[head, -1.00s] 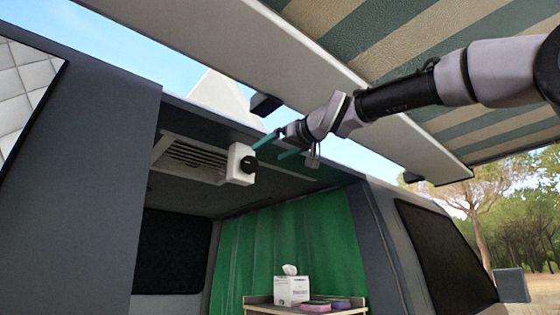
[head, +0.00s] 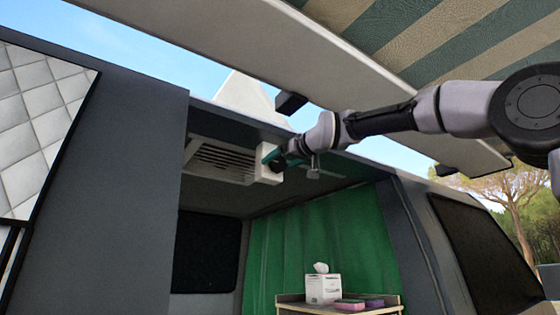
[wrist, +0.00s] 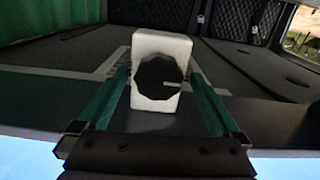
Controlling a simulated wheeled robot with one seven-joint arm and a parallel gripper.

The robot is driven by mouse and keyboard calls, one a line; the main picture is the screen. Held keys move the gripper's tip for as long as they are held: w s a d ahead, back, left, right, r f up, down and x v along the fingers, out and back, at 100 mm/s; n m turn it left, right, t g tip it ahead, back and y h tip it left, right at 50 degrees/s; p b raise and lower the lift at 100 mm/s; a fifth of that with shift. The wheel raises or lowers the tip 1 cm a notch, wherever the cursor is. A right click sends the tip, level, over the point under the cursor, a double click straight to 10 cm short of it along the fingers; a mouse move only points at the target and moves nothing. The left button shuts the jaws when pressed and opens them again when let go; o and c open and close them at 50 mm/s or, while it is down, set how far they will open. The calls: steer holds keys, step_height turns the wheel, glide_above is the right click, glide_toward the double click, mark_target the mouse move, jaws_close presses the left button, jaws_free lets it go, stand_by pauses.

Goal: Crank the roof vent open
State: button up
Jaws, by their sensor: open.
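The roof vent (head: 222,161) is a slatted white panel in the van's ceiling. A white box (head: 266,168) at its right end carries a black faceted knob, which shows clearly in the wrist view (wrist: 158,79) with a pale mark on its right side. My gripper (head: 271,158) is at the box, its teal fingers pointing left toward it. In the wrist view the open fingers (wrist: 160,95) stand on either side of the knob and white box, with gaps visible. I cannot tell how deep the fingertips reach. In the head view my gripper hides the knob.
The van's roof edge (head: 240,116) and the awning case (head: 300,65) run close above my arm. A tissue box (head: 322,288) and two sponges (head: 350,305) sit on a small cabinet below. A green curtain (head: 315,240) hangs behind it.

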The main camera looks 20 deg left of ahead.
steer(key=c, duration=1.3)
steer(key=shift+n, duration=0.7)
steer(key=shift+c, duration=0.2)
steer(key=o, duration=1.3)
steer(key=shift+o, duration=0.2)
steer(key=shift+s, duration=0.1)
